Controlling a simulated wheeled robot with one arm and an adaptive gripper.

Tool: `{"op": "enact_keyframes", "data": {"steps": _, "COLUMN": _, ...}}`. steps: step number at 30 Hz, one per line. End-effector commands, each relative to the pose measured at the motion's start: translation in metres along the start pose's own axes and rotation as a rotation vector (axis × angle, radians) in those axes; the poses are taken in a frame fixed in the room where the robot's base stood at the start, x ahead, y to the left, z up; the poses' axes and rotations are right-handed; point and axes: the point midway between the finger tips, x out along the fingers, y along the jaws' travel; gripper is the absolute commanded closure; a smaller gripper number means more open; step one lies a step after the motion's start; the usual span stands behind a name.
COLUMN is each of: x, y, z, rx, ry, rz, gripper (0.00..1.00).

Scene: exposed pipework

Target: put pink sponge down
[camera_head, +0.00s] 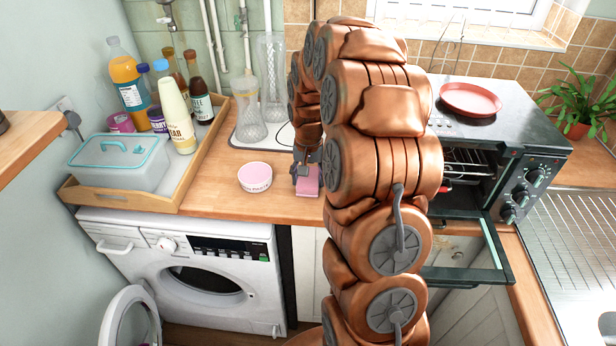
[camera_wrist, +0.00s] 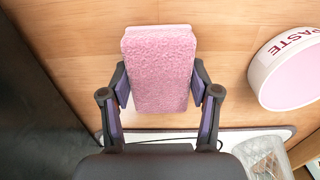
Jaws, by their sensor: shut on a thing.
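The pink sponge (camera_wrist: 160,70) is a fuzzy pink block between the two fingers of my gripper (camera_wrist: 161,95) in the wrist view. The fingers press on its sides and the jaws are shut on it. In the head view the sponge (camera_head: 307,180) shows just left of my copper-coloured arm, with my gripper (camera_head: 305,168) above it, over the wooden worktop (camera_head: 215,202). Whether the sponge touches the worktop I cannot tell.
A round paste tub (camera_head: 255,177) stands close to the left of the sponge. Behind are a glass vase (camera_head: 250,115) and a pale tray (camera_head: 275,138). A wooden tray (camera_head: 120,197) with bottles is at left. The toaster oven (camera_head: 525,150) at right has its door open.

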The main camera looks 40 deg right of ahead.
Motion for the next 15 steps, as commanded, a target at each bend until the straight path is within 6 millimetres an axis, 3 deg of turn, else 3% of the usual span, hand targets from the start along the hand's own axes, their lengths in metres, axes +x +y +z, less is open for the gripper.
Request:
{"op": "enact_keyframes", "data": {"steps": 1, "x": 0.0028, "y": 0.0001, "z": 0.0000, "rx": 0.000, "ry": 0.000, "rz": 0.000, "gripper": 0.67}}
{"op": "enact_keyframes", "data": {"steps": 2, "x": 0.0026, "y": 0.0001, "z": 0.0000, "rx": 0.000, "ry": 0.000, "rz": 0.000, "gripper": 0.38}}
{"op": "enact_keyframes", "data": {"steps": 3, "x": 0.0017, "y": 0.0000, "z": -0.0001, "rx": 0.000, "ry": 0.000, "rz": 0.000, "gripper": 0.33}}
{"op": "enact_keyframes", "data": {"steps": 9, "x": 0.0015, "y": 0.0000, "z": -0.0001, "rx": 0.000, "ry": 0.000, "rz": 0.000, "gripper": 0.14}}
{"op": "enact_keyframes", "data": {"steps": 15, "x": 0.0015, "y": 0.0000, "z": -0.0001, "rx": 0.000, "ry": 0.000, "rz": 0.000, "gripper": 0.14}}
